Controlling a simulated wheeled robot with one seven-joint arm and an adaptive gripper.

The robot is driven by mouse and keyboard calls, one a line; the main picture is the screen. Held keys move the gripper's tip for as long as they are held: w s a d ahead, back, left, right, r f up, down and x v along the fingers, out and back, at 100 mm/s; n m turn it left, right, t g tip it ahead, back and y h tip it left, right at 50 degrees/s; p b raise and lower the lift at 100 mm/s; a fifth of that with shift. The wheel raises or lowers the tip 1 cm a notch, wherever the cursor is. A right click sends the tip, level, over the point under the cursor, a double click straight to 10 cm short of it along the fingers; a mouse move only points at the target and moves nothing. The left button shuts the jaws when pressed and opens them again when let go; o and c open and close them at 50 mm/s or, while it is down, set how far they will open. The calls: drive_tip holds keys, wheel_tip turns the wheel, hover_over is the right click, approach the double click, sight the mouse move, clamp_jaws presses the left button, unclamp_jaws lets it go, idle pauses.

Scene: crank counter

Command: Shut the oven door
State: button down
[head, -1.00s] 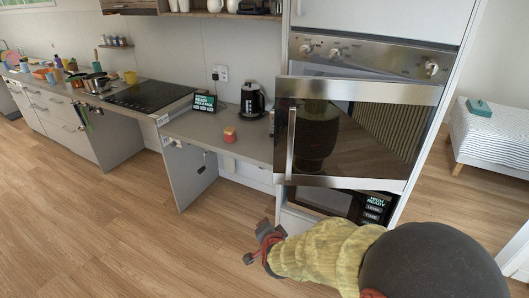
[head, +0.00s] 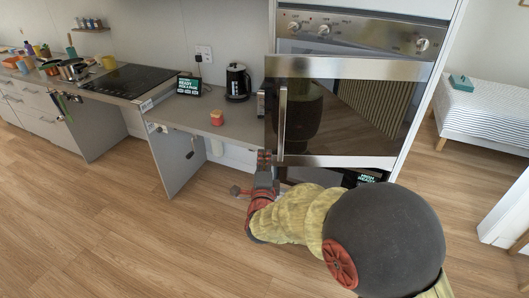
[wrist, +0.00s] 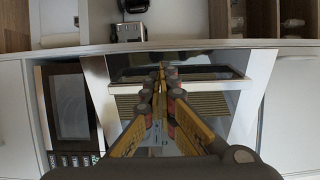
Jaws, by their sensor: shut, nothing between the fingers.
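The oven door (head: 345,118) is dark glass in a steel frame, with an upright handle (head: 282,120) near its left edge. It stands partly open, its left edge swung out from the oven (head: 365,32) in the tall cabinet. My gripper (head: 264,158) is shut and empty, pointing up at the door's lower left corner in the head view. I cannot tell whether it touches the door. In the wrist view my gripper (wrist: 161,72) has its fingertips together, in front of steel and dark glass surfaces of the oven.
A second appliance with a lit display (head: 364,179) sits below the oven, partly hidden by my arm. Left of the door, the counter holds a kettle (head: 237,82), a small red item (head: 217,117) and a display (head: 189,85). The wood floor (head: 110,225) is clear at left.

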sight(266, 125)
drive_tip(key=w, duration=0.4)
drive_tip(key=w+b, duration=0.1)
drive_tip(key=w, duration=0.3)
drive_tip(key=w+b, duration=0.1)
drive_tip(key=w, duration=0.3)
drive_tip(key=shift+w+a, duration=0.25)
drive_tip(key=shift+w, duration=0.05)
drive_tip(key=shift+w, duration=0.1)
drive_tip(key=shift+m+h, duration=0.6)
drive_tip(key=shift+h, duration=0.3)
drive_tip(key=shift+w, duration=3.1)
drive_tip(key=w, duration=0.8)
drive_tip(key=shift+w+d+h, duration=0.3)
drive_tip(key=shift+w+d, duration=0.05)
drive_tip(key=shift+w, duration=0.05)
drive_tip(key=shift+s+f, duration=0.1)
